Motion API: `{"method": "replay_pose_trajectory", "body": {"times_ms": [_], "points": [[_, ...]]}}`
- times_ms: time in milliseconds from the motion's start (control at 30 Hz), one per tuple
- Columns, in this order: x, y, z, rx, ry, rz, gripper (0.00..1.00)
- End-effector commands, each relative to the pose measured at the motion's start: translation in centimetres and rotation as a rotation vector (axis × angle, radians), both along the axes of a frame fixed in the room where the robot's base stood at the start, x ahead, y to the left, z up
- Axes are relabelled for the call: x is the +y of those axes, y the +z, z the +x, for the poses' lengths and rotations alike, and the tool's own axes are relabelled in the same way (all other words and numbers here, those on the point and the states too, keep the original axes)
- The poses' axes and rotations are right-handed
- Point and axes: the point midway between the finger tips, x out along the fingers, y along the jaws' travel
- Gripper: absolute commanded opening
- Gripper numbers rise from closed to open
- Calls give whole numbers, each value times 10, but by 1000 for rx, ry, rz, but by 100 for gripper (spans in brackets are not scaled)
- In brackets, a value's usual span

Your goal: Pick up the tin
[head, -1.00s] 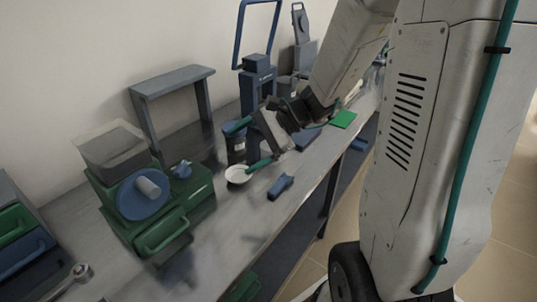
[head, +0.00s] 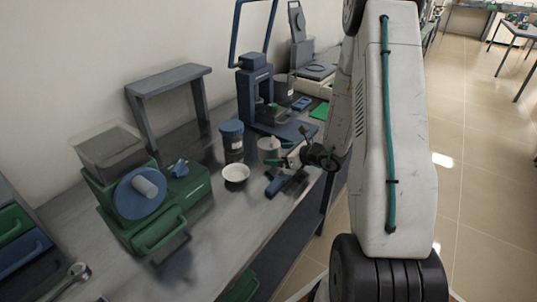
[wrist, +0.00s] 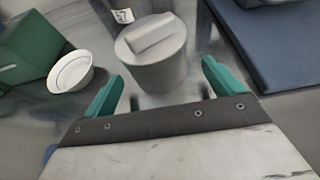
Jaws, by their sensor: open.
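The tin, a plain grey cylinder with a raised bar across its lid, stands upright on the bench. It shows in the head view (head: 268,147) and large in the wrist view (wrist: 153,70). My gripper (head: 279,155) is just to the right of the tin in the head view. In the wrist view its two green fingers (wrist: 162,80) are spread wide and empty, with the tin ahead of and between their tips. I cannot tell whether any finger touches it. The tin's far side is hidden.
A white bowl (head: 235,175) and a blue-lidded dark jar (head: 231,142) stand close by the tin. A blue tool (head: 278,185) lies near the bench edge. A dark blue press-like stand (head: 256,90) is behind. A green machine (head: 150,205) stands at left.

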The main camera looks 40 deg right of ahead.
Motion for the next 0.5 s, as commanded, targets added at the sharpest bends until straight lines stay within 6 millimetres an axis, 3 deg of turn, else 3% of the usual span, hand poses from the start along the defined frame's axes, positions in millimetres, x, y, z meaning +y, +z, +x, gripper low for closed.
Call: {"method": "replay_pose_trajectory", "body": {"times_ms": [200,500], "points": [[12,-11,28,-1,4,0,92],[13,-12,32,0,2,0,92]]}}
